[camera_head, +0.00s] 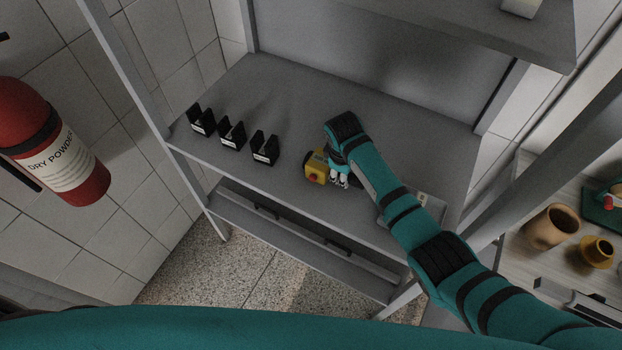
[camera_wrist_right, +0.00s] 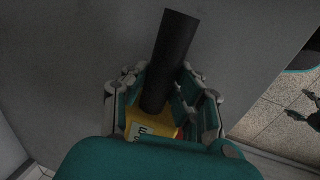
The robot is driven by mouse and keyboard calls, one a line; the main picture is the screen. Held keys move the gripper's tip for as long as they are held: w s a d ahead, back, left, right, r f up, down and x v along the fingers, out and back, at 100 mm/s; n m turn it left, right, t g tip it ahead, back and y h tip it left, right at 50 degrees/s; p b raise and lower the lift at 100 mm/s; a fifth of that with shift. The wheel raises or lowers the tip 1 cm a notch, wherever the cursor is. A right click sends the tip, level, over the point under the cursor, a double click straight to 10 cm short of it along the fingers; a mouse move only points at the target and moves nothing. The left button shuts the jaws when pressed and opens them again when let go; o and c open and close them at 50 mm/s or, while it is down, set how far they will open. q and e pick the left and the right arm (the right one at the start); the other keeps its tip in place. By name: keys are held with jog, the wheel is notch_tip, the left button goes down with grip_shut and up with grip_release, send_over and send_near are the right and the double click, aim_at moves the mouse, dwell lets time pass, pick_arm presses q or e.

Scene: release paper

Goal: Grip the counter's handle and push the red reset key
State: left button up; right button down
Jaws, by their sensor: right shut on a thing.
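The counter (camera_head: 315,167) is a yellow box on the grey shelf, with a red key (camera_head: 313,178) on its front face. My right gripper (camera_head: 340,179) is at the counter's right side in the head view and hides part of it. In the right wrist view the counter's black handle (camera_wrist_right: 170,60) rises between the fingers of my right gripper (camera_wrist_right: 165,97), which is shut on it. Part of the yellow body (camera_wrist_right: 150,122) with a white label shows below the fingers. A small bit of red shows beside it. My left gripper is in neither view.
Several black holders (camera_head: 232,134) stand in a row on the left of the shelf (camera_head: 290,105). A fire extinguisher (camera_head: 50,140) hangs at the left. Pots (camera_head: 552,228) stand on a surface at the right. An upper shelf (camera_head: 450,25) overhangs the back.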

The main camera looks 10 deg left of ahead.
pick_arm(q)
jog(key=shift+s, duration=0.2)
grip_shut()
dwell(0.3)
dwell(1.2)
